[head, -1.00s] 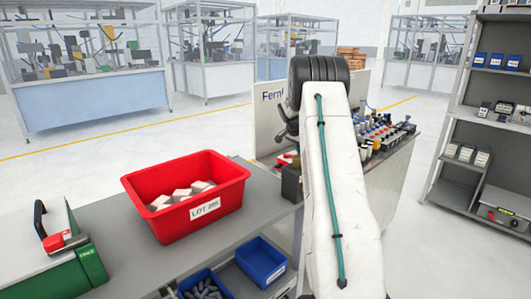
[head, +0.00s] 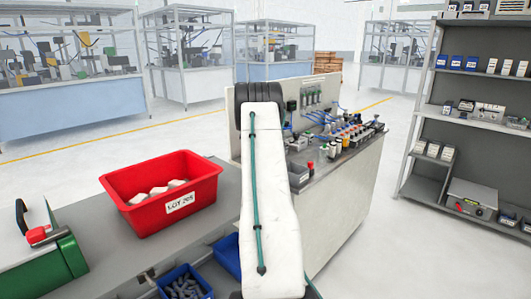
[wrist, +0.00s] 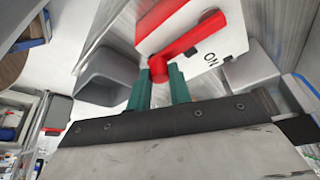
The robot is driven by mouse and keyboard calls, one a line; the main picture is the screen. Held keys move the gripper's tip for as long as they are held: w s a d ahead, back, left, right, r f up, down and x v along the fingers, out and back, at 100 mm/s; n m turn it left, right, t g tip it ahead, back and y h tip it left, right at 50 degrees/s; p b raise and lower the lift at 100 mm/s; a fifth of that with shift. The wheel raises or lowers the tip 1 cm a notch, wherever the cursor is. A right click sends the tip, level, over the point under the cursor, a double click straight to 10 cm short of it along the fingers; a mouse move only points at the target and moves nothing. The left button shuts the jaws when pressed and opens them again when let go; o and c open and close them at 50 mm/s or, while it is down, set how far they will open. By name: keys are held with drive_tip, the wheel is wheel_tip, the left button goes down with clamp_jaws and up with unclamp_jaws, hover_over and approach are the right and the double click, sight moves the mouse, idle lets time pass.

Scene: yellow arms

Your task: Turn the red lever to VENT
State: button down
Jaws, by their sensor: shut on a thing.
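The red lever (wrist: 190,42) is in the wrist view, on a white plate (wrist: 222,50) with "ON" printed on it, upside down in the picture. The lever slopes from upper right down to a rounded red end between my green fingers. My gripper (wrist: 158,84) is shut on this end. No VENT marking can be read. In the head view, my arm hides the gripper and the held lever end.
A grey box with a red part (head: 310,168) stands right of my arm, beside valves and fittings (head: 350,138) on the bench. A red bin (head: 158,210) and a green case (head: 50,262) are at left. Shelves (head: 470,115) stand at right.

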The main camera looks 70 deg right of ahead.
drive_tip(key=c, duration=1.3)
unclamp_jaws()
drive_tip(key=shift+v, duration=3.9)
